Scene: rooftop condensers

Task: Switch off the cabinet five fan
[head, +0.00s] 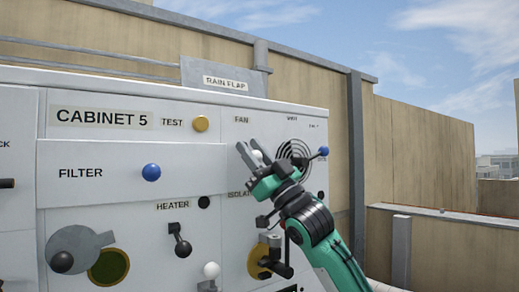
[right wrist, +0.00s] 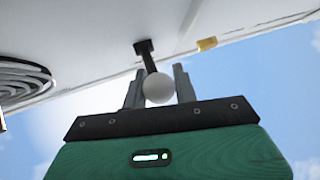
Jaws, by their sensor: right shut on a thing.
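The cabinet 5 panel (head: 100,98) fills the left and middle of the head view. Its FAN label (head: 241,120) sits right above my right gripper (head: 249,152). The fan switch is a lever with a white ball knob (head: 257,155), partly hidden by the fingers. In the right wrist view, the white knob (right wrist: 159,88) sits on a short black stem (right wrist: 149,62) between the two grey fingers of my right gripper (right wrist: 160,85). The gripper is shut on the knob. I cannot tell whether the lever is up or down. My left gripper is not in view.
A round vent (head: 293,150) and a blue-knobbed lever (head: 323,151) are right of the gripper. The yellow TEST button (head: 200,123), blue FILTER knob (head: 151,172), black HEATER lever (head: 181,240) and a lower white knob (head: 211,270) are nearby.

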